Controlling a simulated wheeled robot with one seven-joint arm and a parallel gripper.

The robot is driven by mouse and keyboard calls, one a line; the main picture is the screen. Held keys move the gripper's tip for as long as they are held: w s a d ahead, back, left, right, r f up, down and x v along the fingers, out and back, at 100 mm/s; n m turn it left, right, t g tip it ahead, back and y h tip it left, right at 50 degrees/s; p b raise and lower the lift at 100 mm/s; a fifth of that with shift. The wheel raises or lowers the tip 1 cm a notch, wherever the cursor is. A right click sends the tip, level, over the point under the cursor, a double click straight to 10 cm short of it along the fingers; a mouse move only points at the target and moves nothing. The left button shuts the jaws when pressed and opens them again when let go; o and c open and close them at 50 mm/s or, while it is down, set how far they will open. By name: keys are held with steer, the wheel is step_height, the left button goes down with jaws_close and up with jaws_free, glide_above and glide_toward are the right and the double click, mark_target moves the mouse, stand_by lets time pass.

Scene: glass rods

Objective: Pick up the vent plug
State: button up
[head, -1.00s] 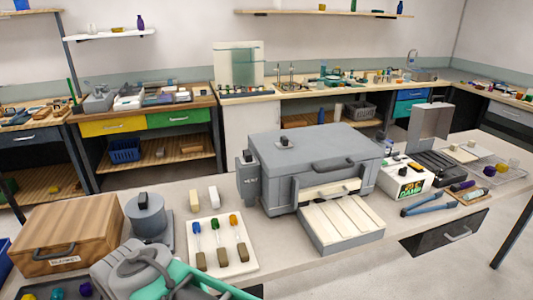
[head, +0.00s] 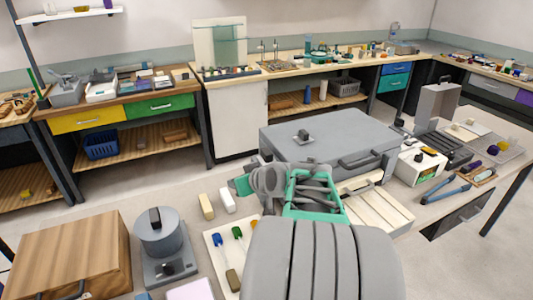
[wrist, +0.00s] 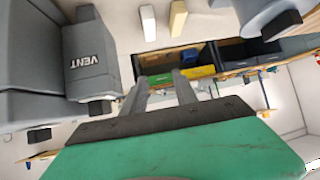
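In the wrist view, a grey box marked VENT (wrist: 88,58) is fixed to the side of the large grey case. A small black plug (wrist: 100,108) sticks out from its end, to the left of my fingers; I take it as the vent plug. My gripper (wrist: 160,88) has its two grey fingers apart with nothing between them, and the plug is outside the gap. In the head view my gripper (head: 241,186) is beside the left end of the grey case (head: 325,138). My arm hides the vent box and plug there.
Two pale blocks (head: 206,206) stand left of my gripper. A white tray with coloured-handled tools (head: 222,252) is partly behind my arm. A grey round pot (head: 158,235) and wooden box (head: 75,245) stand further left. A cream-ribbed unit (head: 380,210) lies at the case front.

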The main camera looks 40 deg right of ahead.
mark_target(267, 152)
steer(key=s+d+r+m+t+h, duration=0.1)
steer(key=d+r, duration=0.1)
steer(key=d, duration=0.4)
steer(key=s+d+r+m+t+h, duration=0.1)
steer(key=s+d+r+h, duration=0.1)
steer(key=d, duration=0.4)
steer(key=p+x, duration=0.1)
steer(key=x, duration=0.1)
steer(key=p+x, duration=0.1)
steer(key=x, duration=0.2)
steer(key=p+x, duration=0.1)
steer(key=x, duration=0.1)
steer(key=shift+w+a+r, duration=0.2)
steer(key=shift+w, duration=0.3)
steer(key=shift+s, duration=0.1)
jaws_close()
